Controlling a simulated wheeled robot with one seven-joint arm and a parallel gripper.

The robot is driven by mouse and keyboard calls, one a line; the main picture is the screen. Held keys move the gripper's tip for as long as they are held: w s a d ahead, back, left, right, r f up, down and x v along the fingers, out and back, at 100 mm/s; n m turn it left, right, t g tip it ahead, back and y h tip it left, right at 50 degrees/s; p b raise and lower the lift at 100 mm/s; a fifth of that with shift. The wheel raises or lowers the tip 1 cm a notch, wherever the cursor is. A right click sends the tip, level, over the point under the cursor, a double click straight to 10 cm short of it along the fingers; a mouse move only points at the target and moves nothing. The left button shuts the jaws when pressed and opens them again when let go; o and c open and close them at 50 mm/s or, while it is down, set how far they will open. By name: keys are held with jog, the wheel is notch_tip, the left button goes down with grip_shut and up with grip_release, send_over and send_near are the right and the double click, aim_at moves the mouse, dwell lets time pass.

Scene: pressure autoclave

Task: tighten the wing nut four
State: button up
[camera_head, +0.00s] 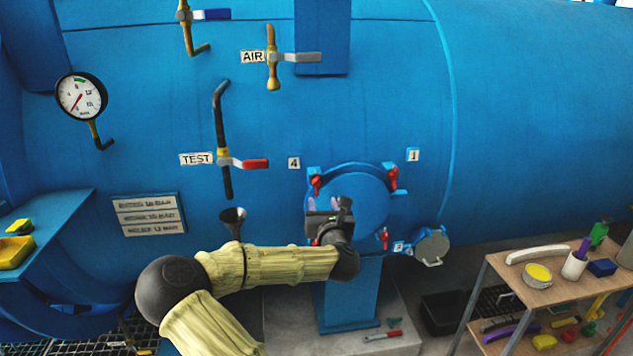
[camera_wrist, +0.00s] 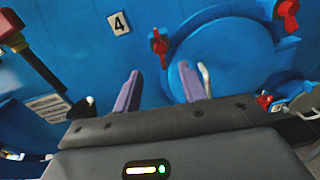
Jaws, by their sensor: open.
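Wing nut four (camera_head: 316,182) is a red wing nut at the upper left rim of the round blue hatch (camera_head: 362,205), near the label 4 (camera_head: 293,163). In the wrist view the same red nut (camera_wrist: 159,46) hangs on the hatch rim, with the label 4 (camera_wrist: 118,22) to its left. My gripper (camera_head: 328,202) is in front of the hatch's left side, below the nut in the picture. In the wrist view my gripper (camera_wrist: 163,85) has two purple fingers spread apart, with nothing between them. The nut appears beyond the fingertips, apart from them.
Other red wing nuts sit at the hatch's upper right (camera_head: 392,178) and lower right (camera_head: 384,238); another is partly hidden by my gripper. A silver handle (camera_wrist: 206,80) shows beside the right finger. A TEST valve (camera_head: 225,160) is up left. A shelf cart (camera_head: 545,285) stands right.

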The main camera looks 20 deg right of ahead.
aim_at(317, 183)
jog(key=p+x, duration=0.2)
jog(key=x, duration=1)
jog(key=shift+f+p, duration=0.1)
jog(key=shift+p, duration=0.3)
grip_shut()
